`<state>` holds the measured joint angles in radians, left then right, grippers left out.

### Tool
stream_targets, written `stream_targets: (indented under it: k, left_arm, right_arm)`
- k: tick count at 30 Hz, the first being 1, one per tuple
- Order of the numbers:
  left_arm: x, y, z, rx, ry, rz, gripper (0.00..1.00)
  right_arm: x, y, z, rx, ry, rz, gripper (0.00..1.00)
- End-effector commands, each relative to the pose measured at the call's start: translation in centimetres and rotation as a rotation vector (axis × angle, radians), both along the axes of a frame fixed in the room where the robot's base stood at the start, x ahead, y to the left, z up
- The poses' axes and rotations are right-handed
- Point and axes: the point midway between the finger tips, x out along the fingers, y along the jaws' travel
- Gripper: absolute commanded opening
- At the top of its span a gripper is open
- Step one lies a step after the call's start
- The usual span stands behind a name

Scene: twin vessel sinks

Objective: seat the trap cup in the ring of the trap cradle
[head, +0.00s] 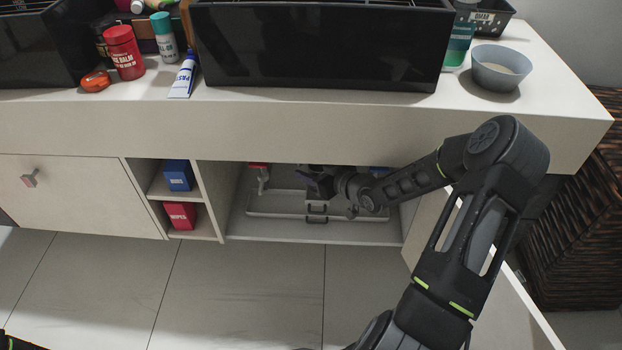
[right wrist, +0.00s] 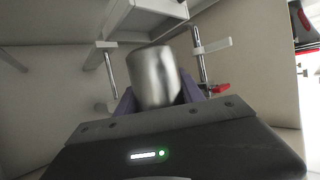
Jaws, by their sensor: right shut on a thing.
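The trap cup (right wrist: 155,77) is a brushed-metal cylinder, in the right wrist view. My right gripper (head: 319,185) is inside the open cabinet bay in the head view and is shut on the cup, with a purple finger on each side. The cup looks slightly tilted in the wrist picture. A pale bracket-like part (right wrist: 147,18) is above and beyond the cup; I cannot tell whether it is the trap cradle. No ring shows clearly, and the cup is not clearly seen in the head view. My left gripper is out of view.
Upright metal pipes (right wrist: 200,62) flank the cup, one with a red handle near its base. A pale tray (head: 280,211) lies on the cabinet floor. Shelves with a blue box (head: 178,175) and red box (head: 181,216) are at left. The countertop (head: 300,125) overhangs the bay.

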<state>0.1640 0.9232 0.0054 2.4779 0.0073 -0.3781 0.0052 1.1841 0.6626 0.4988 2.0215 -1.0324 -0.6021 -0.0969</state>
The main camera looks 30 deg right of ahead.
Motion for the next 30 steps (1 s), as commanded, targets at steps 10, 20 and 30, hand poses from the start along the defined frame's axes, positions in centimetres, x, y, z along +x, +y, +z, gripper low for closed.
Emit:
stream_targets:
  k: [10,20,30]
  left_arm:
    - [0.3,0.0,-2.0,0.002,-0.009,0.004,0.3]
    - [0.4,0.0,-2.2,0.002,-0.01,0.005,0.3]
    - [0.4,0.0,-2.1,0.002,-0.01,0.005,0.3]
  right_arm:
    - [0.0,0.0,-3.4,0.001,0.0,-0.001,0.0]
    - [0.0,0.0,-3.6,0.001,0.0,0.0,0.47]
    - [0.0,0.0,-3.5,0.001,0.001,0.0,0.67]
